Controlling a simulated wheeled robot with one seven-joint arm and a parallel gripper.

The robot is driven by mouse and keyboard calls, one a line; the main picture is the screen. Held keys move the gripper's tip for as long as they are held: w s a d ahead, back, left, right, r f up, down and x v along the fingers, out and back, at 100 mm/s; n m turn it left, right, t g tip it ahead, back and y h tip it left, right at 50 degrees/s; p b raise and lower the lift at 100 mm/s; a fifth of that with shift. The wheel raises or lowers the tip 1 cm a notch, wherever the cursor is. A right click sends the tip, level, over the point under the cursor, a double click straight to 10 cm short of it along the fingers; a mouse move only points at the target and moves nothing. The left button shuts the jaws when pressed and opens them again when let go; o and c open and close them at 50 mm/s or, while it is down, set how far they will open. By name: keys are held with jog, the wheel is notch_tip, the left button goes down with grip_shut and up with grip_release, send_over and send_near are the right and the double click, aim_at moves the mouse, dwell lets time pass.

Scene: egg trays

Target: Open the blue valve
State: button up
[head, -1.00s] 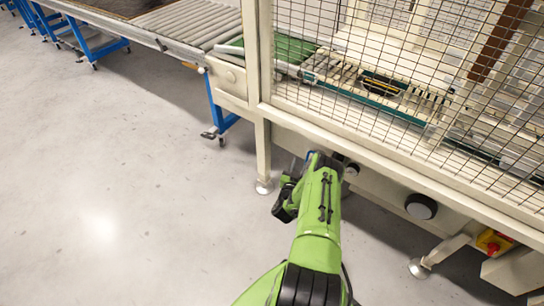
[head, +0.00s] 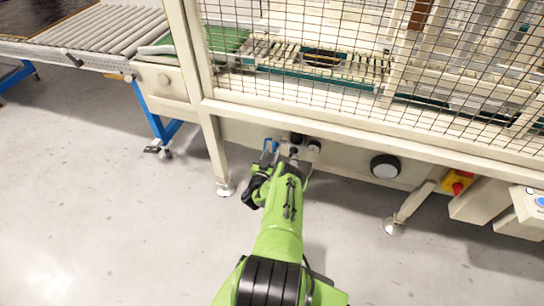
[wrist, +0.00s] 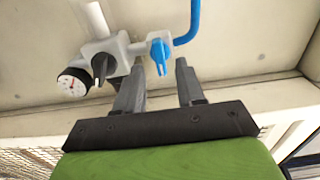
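The blue valve (wrist: 160,50) is a small blue lever on a light grey fitting under the machine frame. In the wrist view, it appears between the fingertips of my gripper (wrist: 159,66), nearer the left finger. The two grey fingers are apart, with nothing clamped between them. I cannot tell whether the lever touches a finger or lies just beyond them. In the head view, a blue part (head: 269,146) shows beside the end of my arm; my fingers are mostly hidden there.
A blue pipe (wrist: 190,22) rises at the valve's right. The machine's mesh guard (head: 350,75) stands above, a leg (head: 215,150) is at the left, and a red knob (head: 457,188) is at the right.

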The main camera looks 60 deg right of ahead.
aim_at(275, 147)
jog(key=shift+w+d+b, duration=0.2)
jog(key=shift+d+b, duration=0.1)
jog(key=shift+d, duration=0.95)
grip_shut()
